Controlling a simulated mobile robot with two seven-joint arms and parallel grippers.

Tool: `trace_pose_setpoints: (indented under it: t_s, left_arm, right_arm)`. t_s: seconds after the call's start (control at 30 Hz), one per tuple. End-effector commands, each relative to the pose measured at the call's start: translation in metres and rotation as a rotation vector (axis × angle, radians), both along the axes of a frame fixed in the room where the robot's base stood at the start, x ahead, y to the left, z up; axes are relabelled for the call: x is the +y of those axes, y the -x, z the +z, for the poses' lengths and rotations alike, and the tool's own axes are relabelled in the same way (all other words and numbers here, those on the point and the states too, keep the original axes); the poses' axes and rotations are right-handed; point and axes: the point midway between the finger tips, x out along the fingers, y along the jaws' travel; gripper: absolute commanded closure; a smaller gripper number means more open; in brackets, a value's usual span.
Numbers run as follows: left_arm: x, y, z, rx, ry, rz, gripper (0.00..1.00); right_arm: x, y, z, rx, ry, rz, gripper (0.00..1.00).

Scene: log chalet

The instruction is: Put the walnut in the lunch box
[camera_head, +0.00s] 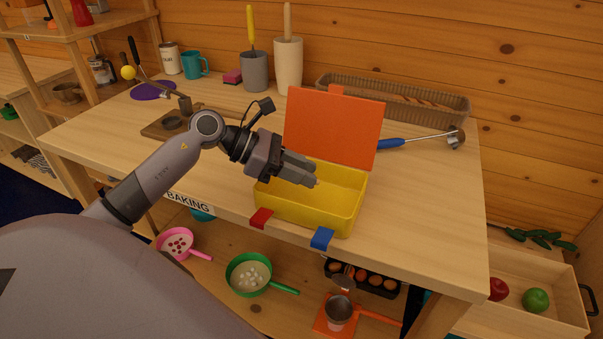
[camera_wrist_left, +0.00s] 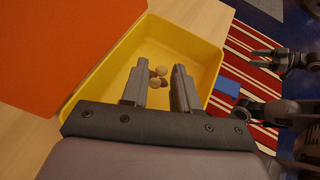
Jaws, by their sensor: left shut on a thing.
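The lunch box (camera_head: 315,205) is a yellow tray with its orange lid (camera_head: 333,127) standing open at the back. It stands at the table's front edge. My left gripper (camera_head: 317,183) is over the open box, its fingertips pointing inside the box's outline. In the left wrist view, small tan-brown round pieces show at the fingertips (camera_wrist_left: 159,76), above the yellow box floor (camera_wrist_left: 205,62). The gripper is shut on the walnut (camera_wrist_left: 162,71); exactly which piece it grips is hard to tell. My right gripper (camera_wrist_left: 262,47) shows at the right edge of that view, away from the box.
A blue-handled tool (camera_head: 405,142) lies right of the lid, with a wicker basket (camera_head: 440,105) behind. A wooden board (camera_head: 165,125) is at left. Red (camera_head: 261,218) and blue (camera_head: 322,238) latches hang at the box front. The table's right side is clear.

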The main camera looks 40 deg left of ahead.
Motion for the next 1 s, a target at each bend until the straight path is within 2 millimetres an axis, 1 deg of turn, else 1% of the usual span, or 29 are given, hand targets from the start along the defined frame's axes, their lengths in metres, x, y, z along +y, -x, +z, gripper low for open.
trace_pose_setpoints:
  t_s: [0.03, 0.1, 0.37, 0.83, 0.97, 1.0]
  left_arm:
    - [0.000, 0.000, -0.006, 0.002, 0.003, 0.002, 1.00]
    - [0.000, 0.000, -0.011, 0.001, 0.002, 0.001, 1.00]
    - [0.000, 0.000, -0.012, 0.000, 0.000, 0.001, 1.00]
    - [0.000, 0.001, -0.027, 0.006, -0.002, 0.000, 1.00]
    - [0.000, 0.001, -0.028, 0.010, -0.001, -0.002, 1.00]
    - [0.000, 0.001, -0.028, 0.010, -0.001, -0.002, 0.61]
  right_arm:
    - [0.000, 0.000, 0.001, -0.001, 0.000, 0.000, 0.41]
    - [0.000, 0.000, 0.001, -0.001, 0.000, 0.000, 0.41]
    - [0.000, 0.000, 0.001, -0.001, 0.000, 0.000, 0.41]
    - [0.000, -0.001, -0.014, -0.003, -0.001, 0.000, 0.41]
    - [0.000, -0.001, -0.014, -0.003, -0.001, 0.000, 0.41]
    - [0.000, -0.001, -0.014, -0.003, -0.001, 0.000, 0.41]
